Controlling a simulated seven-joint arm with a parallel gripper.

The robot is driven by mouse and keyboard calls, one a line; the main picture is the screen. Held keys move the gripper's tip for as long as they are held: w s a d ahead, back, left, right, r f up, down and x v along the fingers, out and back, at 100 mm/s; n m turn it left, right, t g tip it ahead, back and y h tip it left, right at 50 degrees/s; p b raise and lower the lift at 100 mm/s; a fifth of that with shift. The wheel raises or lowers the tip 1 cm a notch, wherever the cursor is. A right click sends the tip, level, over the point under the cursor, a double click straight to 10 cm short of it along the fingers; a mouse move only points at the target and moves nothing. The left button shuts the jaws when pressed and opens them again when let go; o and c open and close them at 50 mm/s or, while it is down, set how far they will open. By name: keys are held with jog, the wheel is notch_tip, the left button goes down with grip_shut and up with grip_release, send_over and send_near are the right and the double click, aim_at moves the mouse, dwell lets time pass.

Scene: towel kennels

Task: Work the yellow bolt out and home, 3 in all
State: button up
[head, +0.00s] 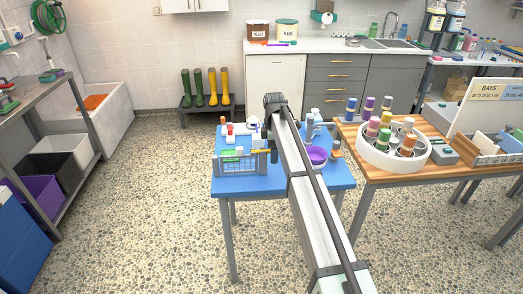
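A blue-topped table (328,176) stands in the middle of the head view. A small grey barred gate or rack (238,166) stands at its left front edge. A small yellow piece (261,151) shows at the upper right end of these bars; it looks like the yellow bolt, but it is too small to tell how far it is drawn. My gripper (270,150) is a small dark shape beside this yellow piece, at the end of my long arm. I cannot tell whether its fingers are open, or whether they touch the piece.
Green, white and red items (230,135) crowd the table behind the bars. A purple bowl (317,155) and bottles (310,118) stand right of my arm. A wooden table (375,168) with a white round carousel (377,156) is further right. The table's front right is clear.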

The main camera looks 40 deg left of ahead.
jog(key=shift+r, duration=4.95)
jog(key=w+d+f+m, duration=0.25)
jog(key=d+f, duration=0.35)
jog(key=d, duration=0.4)
jog(key=w+d+f+m, duration=0.2)
jog(key=d+f+m, duration=0.3)
jog(key=d, duration=0.5)
jog(key=w+d+f+m, duration=0.2)
jog(key=d+f, duration=0.6)
jog(key=d, duration=0.2)
jog(key=s+d+f+m, duration=0.3)
jog(key=d+f+m, duration=0.1)
jog(key=d, duration=0.6)
jog(key=s+d+f+m, duration=0.3)
jog(key=d+f+m, duration=0.15)
jog(key=d, duration=0.55)
jog(key=s+d+f+m, duration=0.3)
jog(key=d+f, duration=0.1)
jog(key=d, duration=0.6)
jog(key=s+d+f+m, duration=0.5)
jog(key=s+d+m, duration=0.1)
jog(key=s+d, duration=0.45)
jog(key=s+f+g, duration=0.3)
jog(key=s+f, duration=0.7)
jog(key=s, duration=0.4)
jog(key=s+f+g, duration=0.3)
jog(key=s+f, duration=0.7)
jog(key=s, duration=0.4)
jog(key=shift+d+g, duration=0.25)
jog(key=shift+g, duration=0.15)
